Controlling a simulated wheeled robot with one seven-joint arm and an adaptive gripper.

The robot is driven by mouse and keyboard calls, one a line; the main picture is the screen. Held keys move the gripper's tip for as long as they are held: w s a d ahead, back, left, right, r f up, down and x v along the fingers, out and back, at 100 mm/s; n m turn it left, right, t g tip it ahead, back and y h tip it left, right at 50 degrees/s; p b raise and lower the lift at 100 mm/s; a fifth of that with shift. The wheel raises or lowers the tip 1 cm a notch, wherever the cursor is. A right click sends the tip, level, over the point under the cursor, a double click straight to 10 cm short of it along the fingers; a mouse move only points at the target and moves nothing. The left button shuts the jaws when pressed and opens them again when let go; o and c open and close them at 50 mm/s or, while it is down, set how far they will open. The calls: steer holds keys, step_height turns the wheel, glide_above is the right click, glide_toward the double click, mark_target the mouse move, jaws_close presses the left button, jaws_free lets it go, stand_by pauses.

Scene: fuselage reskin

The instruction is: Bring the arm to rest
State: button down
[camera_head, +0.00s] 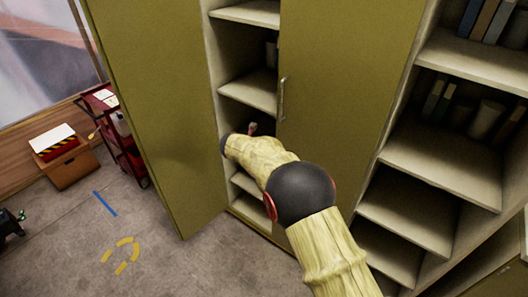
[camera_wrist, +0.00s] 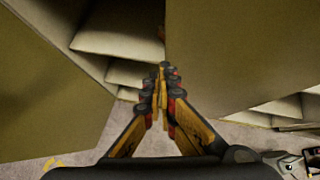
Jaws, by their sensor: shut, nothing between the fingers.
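My arm reaches up from the lower right in the head view toward a tall olive cabinet. Its left door (camera_head: 165,95) stands open and its right door (camera_head: 345,85) appears closed or nearly so. My gripper (camera_wrist: 162,72) is shut and empty in the wrist view, its yellow and black fingers meeting at the tips in front of the cabinet opening. In the head view the gripper is mostly hidden behind my forearm. Pale inner shelves (camera_head: 250,92) show between the doors. I cannot tell whether the fingers touch anything.
Open shelving (camera_head: 435,160) with books and containers stands at right. A red cart (camera_head: 120,135) and a wooden box (camera_head: 65,160) stand at left. The grey floor (camera_head: 165,255) is clear in front, with blue and yellow markings. The open left door juts out beside my arm.

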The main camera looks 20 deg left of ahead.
steer(key=s+a+n+y, duration=0.55)
steer(key=a+n, duration=0.35)
steer(key=n, duration=0.6)
steer(key=s+d+r+n+g+y+b, duration=0.1)
steer(key=s+d+r+n+g+y, duration=0.35)
steer(key=s+n, duration=0.85)
steer(key=s+d+r+n+h+b, duration=0.1)
steer(key=s+d+r+n+h, duration=0.2)
steer(key=s+d, duration=0.6)
steer(key=s+d+r+n+h+b, duration=0.2)
steer(key=s+d, duration=0.8)
steer(key=d, duration=1.3)
steer(key=s+d+r+n+h+b, duration=0.1)
steer(key=s+d+r+n+h, duration=0.2)
steer(key=s+d, duration=0.7)
steer(key=shift+d+r+n+t+h+b, duration=0.4)
steer(key=shift+d+r+n, duration=0.55)
steer(key=shift+d, duration=2.35)
